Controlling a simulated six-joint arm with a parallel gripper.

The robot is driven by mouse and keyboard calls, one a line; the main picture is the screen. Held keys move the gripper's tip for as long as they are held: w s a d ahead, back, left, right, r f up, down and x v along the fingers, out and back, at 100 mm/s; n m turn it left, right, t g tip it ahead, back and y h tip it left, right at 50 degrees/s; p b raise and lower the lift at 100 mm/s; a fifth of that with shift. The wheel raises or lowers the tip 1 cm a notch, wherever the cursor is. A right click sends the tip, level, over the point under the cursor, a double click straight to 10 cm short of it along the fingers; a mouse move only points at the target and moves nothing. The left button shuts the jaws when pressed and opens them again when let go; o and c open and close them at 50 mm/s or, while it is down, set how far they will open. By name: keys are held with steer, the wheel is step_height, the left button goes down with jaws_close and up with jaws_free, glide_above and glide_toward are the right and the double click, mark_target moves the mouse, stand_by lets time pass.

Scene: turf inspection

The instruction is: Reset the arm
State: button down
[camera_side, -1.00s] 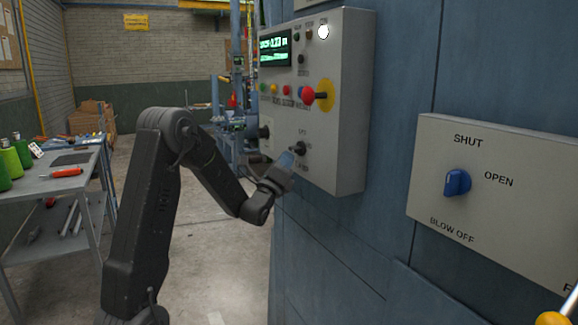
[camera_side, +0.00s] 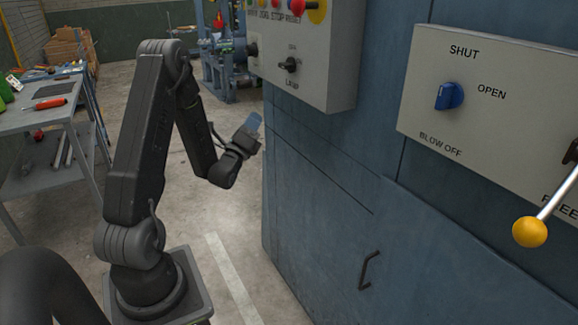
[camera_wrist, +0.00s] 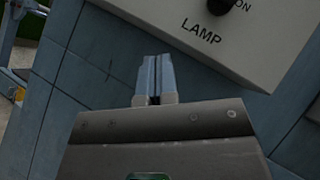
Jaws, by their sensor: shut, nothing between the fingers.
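My gripper (camera_side: 252,126) is shut and empty in the side view, held in the air in front of the blue cabinet (camera_side: 310,185), below the grey control box (camera_side: 335,65). In the wrist view my gripper (camera_wrist: 154,78) has its two pale fingers together, with the blue cabinet (camera_wrist: 95,65) behind them. The lamp switch (camera_wrist: 200,14) shows at the top edge of the wrist view, above the word LAMP and beyond the fingertips. The same lamp switch (camera_side: 290,65) sits on the lower part of the control box in the side view.
A panel (camera_side: 425,95) at right carries a blue knob (camera_side: 449,96) marked SHUT, OPEN and BLOW OFF. A yellow-ended lever (camera_side: 530,231) juts out at far right. A cabinet handle (camera_side: 369,270) is low down. A grey bench (camera_side: 30,115) with tools stands left. Floor between is clear.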

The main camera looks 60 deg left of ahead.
steer(key=w+d+r+n+g+h, duration=0.3)
steer(key=w+d+r+n+h, duration=0.15)
steer(key=w+d, duration=0.2)
steer(key=d+n+g+h, duration=0.35)
steer(key=d+n, duration=0.25)
steer(key=d, duration=0.3)
steer(key=s+d+n+g+h, duration=0.2)
steer(key=s+d+n+g, duration=0.2)
steer(key=s+d, duration=0.4)
steer(key=s+d+n+g+h, duration=0.2)
steer(key=s+d+n+g, duration=0.3)
steer(key=s+d, duration=0.3)
steer(key=s+n, duration=0.1)
steer(key=s, duration=0.3)
steer(key=shift+s+d+f+h, duration=0.15)
steer(key=shift+s+f+h, duration=0.15)
steer(key=shift+s+h, duration=0.1)
steer(key=c, duration=1.8)
jaws_free()
